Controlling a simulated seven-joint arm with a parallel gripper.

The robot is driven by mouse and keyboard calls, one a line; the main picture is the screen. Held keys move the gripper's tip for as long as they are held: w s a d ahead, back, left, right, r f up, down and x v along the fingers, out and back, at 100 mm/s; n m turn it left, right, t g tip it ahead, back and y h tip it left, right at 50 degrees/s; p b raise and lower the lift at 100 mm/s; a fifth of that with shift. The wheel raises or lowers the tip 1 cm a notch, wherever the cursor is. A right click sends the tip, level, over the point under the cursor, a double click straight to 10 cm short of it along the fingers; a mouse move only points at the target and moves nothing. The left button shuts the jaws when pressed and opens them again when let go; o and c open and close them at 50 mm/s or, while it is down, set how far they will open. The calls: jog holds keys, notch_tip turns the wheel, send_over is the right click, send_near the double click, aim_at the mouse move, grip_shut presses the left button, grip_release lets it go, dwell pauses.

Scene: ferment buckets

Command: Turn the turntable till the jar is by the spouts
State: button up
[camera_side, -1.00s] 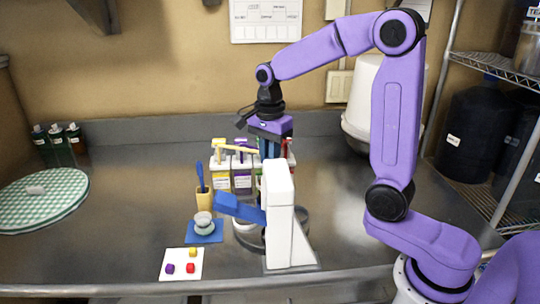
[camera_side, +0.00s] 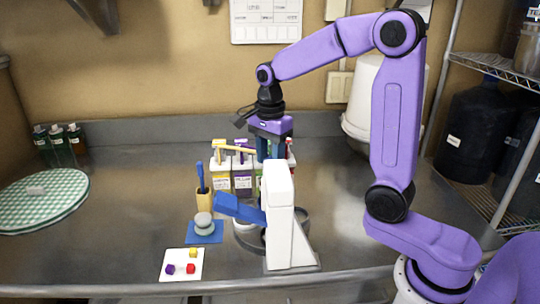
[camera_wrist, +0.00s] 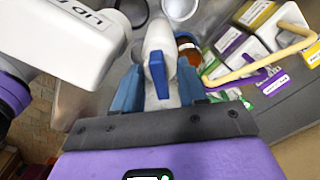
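My gripper (camera_side: 270,152) hangs fingers-down behind the white press and beside the row of spouted dispensers (camera_side: 242,178). In the wrist view my gripper's (camera_wrist: 160,80) two blue fingers stand apart, one on each side of a pale part with a blue tip (camera_wrist: 158,70). I cannot tell whether they touch it. The turntable (camera_side: 302,238) shows as a dark ring around the foot of the press, largely hidden by it. A pale round vessel (camera_side: 244,227), perhaps the jar, is partly hidden under the blue lever. A brown-orange round thing (camera_wrist: 188,54) sits beyond the right finger.
The white press (camera_side: 280,215), with a blue lever (camera_side: 238,208), stands in front of my gripper.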

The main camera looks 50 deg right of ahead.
notch_tip(320, 180, up, 18)
jog(key=shift+f, duration=0.25)
dwell(0.5)
jog(key=shift+a+f, duration=0.1)
jog(key=s+a+f+n+g, duration=0.1)
jog(key=s+a+f+n, duration=0.45)
jog(key=a+n, duration=0.4)
jog(key=s+a+f+n+g, duration=0.2)
jog(key=s+a+f+n, duration=0.2)
jog(key=a+f+n, duration=0.55)
jog(key=s+d+f+n+t, duration=0.1)
jog(key=s+d+f+n, duration=0.2)
jog(key=s+d+n, duration=0.2)
jog(key=s+d+f+n+t, duration=0.2)
jog(key=s+d+n, duration=0.4)
jog(key=s+d, duration=0.3)
jog(key=s, duration=0.2)
jog(key=shift+s+d+f+n, duration=0.2)
jog(key=shift+s+f+n, duration=0.1)
jog(key=shift+f, duration=0.1)
